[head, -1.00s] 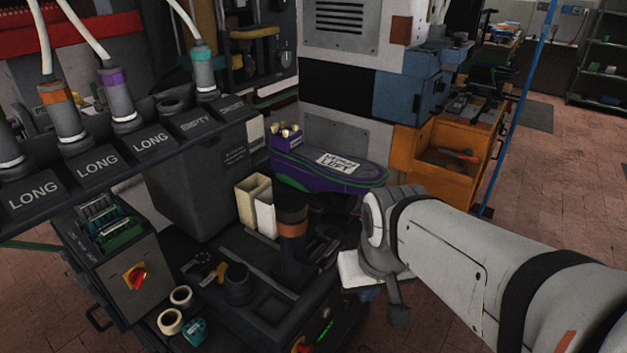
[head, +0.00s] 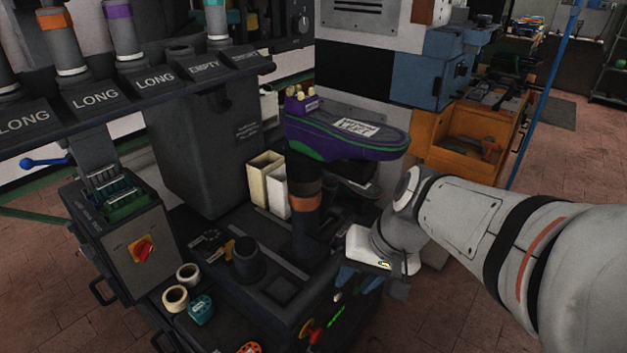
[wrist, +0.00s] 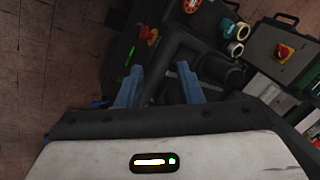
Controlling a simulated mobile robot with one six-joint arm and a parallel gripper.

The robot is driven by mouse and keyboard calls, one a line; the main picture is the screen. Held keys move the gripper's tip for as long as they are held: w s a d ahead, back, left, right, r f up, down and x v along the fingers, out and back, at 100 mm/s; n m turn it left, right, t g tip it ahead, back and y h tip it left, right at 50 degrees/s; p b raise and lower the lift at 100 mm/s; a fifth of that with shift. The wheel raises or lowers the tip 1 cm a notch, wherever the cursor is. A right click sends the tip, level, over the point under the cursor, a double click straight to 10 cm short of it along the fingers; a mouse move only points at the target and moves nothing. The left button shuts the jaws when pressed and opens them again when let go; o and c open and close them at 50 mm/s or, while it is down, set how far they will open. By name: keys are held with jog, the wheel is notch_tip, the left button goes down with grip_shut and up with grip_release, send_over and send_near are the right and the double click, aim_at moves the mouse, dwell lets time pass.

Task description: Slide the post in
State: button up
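A dark post with an orange band (head: 305,205) stands upright on the dark machine base, left of my gripper in the head view. My gripper (head: 358,278) is low at the right edge of that base, apart from the post. In the wrist view its two blue fingers (wrist: 160,84) are spread apart with nothing held between them. A short dark round holder (head: 247,262) stands on the base left of the post; I cannot tell whether it is hollow. I cannot clearly make out the banded post in the wrist view.
A rack (head: 160,85) holds several banded posts above labelled spots, one marked EMPTY. Red knobs and tape rolls sit along the front.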

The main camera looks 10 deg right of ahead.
jog(key=w+a+f+m+y+b, duration=0.1)
jog(key=w+f+m+y+b, duration=0.1)
jog(key=w+f+y+b, duration=0.25)
jog(key=m+t+y+b, duration=0.3)
jog(key=m+t+b, duration=0.2)
jog(key=t+b, duration=0.6)
send_near(333, 227)
jog(key=w+a+g+b, duration=0.1)
jog(key=w+g+b, duration=0.1)
jog(key=b+x, duration=0.1)
jog(key=x, duration=0.7)
jog(key=shift+c, duration=0.5)
jog(key=shift+d, duration=0.1)
grip_shut()
